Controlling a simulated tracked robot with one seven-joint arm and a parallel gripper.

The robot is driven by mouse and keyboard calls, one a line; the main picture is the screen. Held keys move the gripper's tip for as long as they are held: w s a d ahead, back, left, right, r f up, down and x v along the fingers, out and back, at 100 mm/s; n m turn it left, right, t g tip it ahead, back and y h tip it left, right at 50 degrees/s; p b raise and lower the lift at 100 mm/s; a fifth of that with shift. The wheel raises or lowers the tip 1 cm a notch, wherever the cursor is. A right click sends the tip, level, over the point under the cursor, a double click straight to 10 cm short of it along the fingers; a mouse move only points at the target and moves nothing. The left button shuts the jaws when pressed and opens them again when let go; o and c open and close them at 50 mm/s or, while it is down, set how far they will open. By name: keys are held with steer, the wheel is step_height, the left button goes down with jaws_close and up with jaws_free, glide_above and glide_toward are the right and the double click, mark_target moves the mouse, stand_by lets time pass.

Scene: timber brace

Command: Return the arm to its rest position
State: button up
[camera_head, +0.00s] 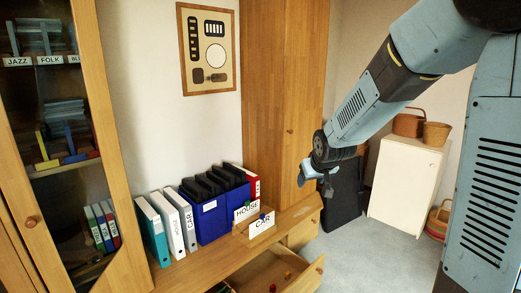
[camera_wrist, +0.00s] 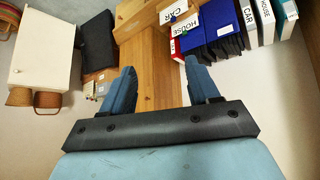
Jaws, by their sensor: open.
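My arm reaches in from the upper right in the head view, bent downward, with my gripper (camera_head: 318,177) hanging in the air in front of the tall wooden cupboard. In the wrist view my gripper (camera_wrist: 162,90) has its two blue fingers spread apart with nothing between them. Past the fingertips the wrist view shows the wooden cupboard (camera_wrist: 150,55). No object is held.
A wooden bench (camera_head: 200,268) carries binders, blue file boxes (camera_head: 212,218) and CAR and HOUSE cards (camera_head: 262,225). Its drawer (camera_head: 300,278) stands open. A glass cabinet (camera_head: 80,120) is at left. A white cabinet (camera_head: 403,185) with baskets stands at right. Grey floor (camera_head: 365,250) between is clear.

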steer(key=s+d+r+m, duration=0.1)
steer(key=s+d+r, duration=0.1)
steer(key=s, duration=0.8)
steer(key=s+d+r+m+g, duration=0.1)
steer(key=s+d+r, duration=0.2)
steer(key=s, duration=0.7)
steer(key=s+d+r+g+h, duration=0.1)
steer(key=s+d+r, duration=0.1)
steer(key=s+r, duration=0.4)
steer(key=s, duration=0.4)
steer(key=shift+d+m, duration=0.35)
steer(key=shift+m, duration=0.05)
